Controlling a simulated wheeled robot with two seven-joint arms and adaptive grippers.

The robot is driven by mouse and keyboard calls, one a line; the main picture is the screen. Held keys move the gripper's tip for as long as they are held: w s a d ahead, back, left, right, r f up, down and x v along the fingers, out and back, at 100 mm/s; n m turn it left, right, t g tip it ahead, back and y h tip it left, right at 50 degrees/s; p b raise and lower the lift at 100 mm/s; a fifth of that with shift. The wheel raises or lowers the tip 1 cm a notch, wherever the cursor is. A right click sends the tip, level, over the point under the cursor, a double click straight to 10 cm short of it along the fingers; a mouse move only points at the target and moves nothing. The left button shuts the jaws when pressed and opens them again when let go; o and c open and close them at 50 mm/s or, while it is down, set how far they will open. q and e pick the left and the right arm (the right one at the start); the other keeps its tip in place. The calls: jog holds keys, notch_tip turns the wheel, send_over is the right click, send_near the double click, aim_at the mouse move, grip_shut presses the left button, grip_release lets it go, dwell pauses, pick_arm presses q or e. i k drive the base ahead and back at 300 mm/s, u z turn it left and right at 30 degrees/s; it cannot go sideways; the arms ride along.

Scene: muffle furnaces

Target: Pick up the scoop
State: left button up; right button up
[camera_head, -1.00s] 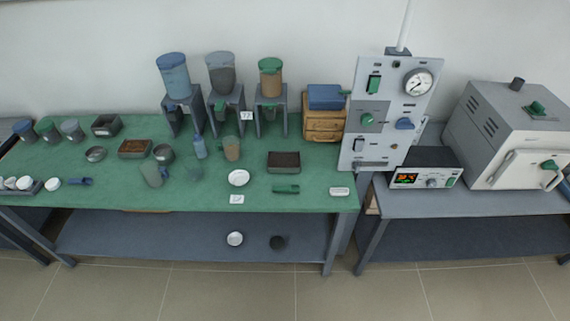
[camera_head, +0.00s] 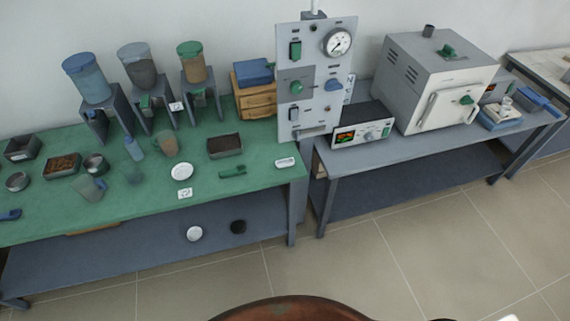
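A small green object with a handle-like shape, which looks like a scoop (camera_head: 232,172), lies on the green table top (camera_head: 255,185), near its front right part. A small blue object (camera_head: 10,214), perhaps another scoop, lies at the left edge of the view. At this size I cannot tell the details of either. Neither of my grippers is in view.
Near the green object are a white dish (camera_head: 181,171), a dark-filled tray (camera_head: 225,146) and a white block (camera_head: 285,162). Hoppers, a control panel (camera_head: 314,75) and a furnace (camera_head: 435,80) stand behind. A brown rounded thing (camera_head: 300,309) shows at the bottom. Open floor lies right.

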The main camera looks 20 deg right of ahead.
aim_at(240, 169)
jog(key=u, duration=0.05)
jog(key=k, duration=1.15)
jog(key=z, duration=0.9)
jog(key=i, duration=1.7)
jog(key=u, duration=0.4)
